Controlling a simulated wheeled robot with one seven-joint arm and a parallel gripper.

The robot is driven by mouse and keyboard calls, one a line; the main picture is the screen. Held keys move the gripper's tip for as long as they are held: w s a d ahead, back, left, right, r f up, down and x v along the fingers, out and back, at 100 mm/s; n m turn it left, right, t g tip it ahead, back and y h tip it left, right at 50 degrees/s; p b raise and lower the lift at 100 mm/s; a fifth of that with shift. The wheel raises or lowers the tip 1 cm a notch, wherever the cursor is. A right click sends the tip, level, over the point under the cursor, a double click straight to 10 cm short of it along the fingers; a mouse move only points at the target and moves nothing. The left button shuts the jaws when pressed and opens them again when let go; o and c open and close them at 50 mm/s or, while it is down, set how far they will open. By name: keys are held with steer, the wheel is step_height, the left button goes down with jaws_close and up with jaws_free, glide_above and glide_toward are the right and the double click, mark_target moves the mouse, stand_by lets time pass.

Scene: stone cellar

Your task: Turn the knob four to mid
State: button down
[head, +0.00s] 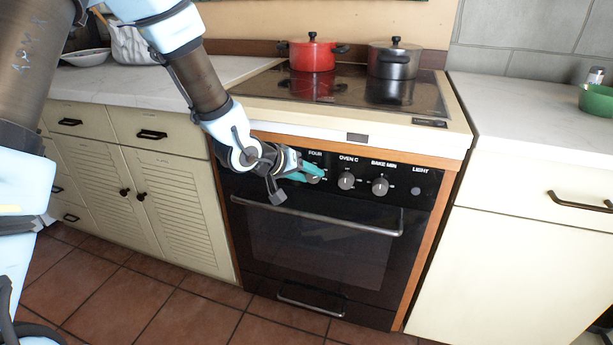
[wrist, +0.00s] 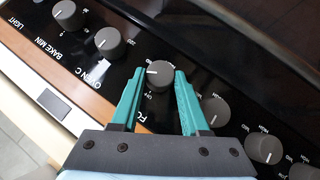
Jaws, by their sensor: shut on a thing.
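The oven's control panel holds a row of grey round knobs with printed labels. The knob four (head: 315,179) is under the label "FOUR" in the head view, partly hidden by my gripper (head: 312,172). In the wrist view this knob (wrist: 158,77) sits between the two teal fingers of my gripper (wrist: 160,72), which is shut on its sides. A white mark on the knob points to the picture's left there. Small print shows beside it, too small to read fully.
The knob under "OVEN C" (head: 346,181) and the one under "BAKE MIN" (head: 380,186) are close on the right. The oven handle (head: 318,216) runs below the panel. A red pot (head: 312,56) and a dark pot (head: 393,62) stand on the hob.

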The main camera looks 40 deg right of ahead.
steer(key=m+t+y+p, duration=0.1)
steer(key=t, duration=0.1)
steer(key=s+m+t+y+p, duration=0.1)
steer(key=m+t+y+p, duration=0.1)
steer(key=t, duration=0.1)
steer(key=d+m+t+y+p, duration=0.1)
steer(key=m+t+y+p, duration=0.1)
steer(key=shift+s+r, duration=0.15)
steer(key=shift+r, duration=0.15)
stand_by(0.7)
steer(key=shift+f+t+p, duration=0.2)
steer(key=shift+t+p, duration=0.2)
steer(key=shift+p, duration=0.15)
steer(key=shift+c, duration=2)
jaws_free()
